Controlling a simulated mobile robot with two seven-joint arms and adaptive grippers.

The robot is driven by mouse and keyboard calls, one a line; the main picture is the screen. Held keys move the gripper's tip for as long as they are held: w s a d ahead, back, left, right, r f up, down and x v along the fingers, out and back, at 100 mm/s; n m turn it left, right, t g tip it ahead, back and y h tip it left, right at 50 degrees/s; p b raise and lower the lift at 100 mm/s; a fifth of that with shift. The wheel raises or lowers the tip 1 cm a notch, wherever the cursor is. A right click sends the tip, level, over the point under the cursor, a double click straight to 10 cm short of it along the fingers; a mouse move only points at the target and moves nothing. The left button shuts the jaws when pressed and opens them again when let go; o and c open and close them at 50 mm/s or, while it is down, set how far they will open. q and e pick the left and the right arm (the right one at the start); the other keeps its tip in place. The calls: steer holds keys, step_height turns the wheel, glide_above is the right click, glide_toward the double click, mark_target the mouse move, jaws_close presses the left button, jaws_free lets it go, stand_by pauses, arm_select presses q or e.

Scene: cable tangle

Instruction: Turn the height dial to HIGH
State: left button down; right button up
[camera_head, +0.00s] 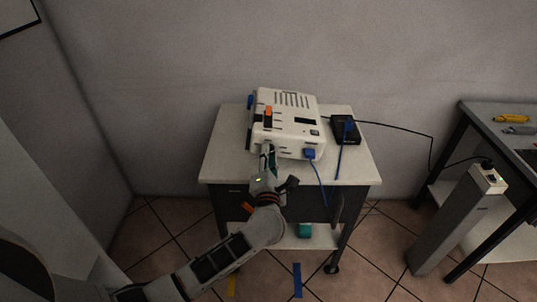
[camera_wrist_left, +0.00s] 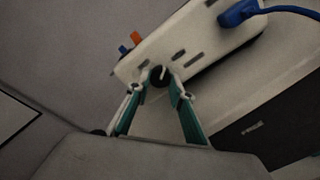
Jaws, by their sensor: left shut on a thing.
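A white box-shaped device (camera_head: 292,137) stands on a small cart; its front panel also shows in the left wrist view (camera_wrist_left: 190,40). A round black dial (camera_wrist_left: 159,78) with a white pointer mark sits on that panel. My left gripper (camera_head: 268,150) reaches the front of the device from below. In the left wrist view its green fingers (camera_wrist_left: 158,92) are on either side of the dial, shut on it. The dial is hidden behind the gripper in the head view, and its labels cannot be read. My right gripper is not in view.
A blue plug (camera_head: 309,154) with a blue cable is in the device's front, right of the dial. A black box (camera_head: 345,129) stands beside the device on the cart top (camera_head: 222,150). A black cable (camera_head: 400,129) runs right toward a grey post with a white socket (camera_head: 487,178).

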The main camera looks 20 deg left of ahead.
arm_select(q)
steer(key=shift+s+f, duration=0.25)
steer(key=shift+f, duration=0.65)
steer(key=c, duration=1.8)
jaws_free()
steer(key=shift+w, duration=0.1)
steer(key=shift+w+r, duration=0.15)
steer(key=shift+r, duration=0.15)
steer(key=v, duration=1.2)
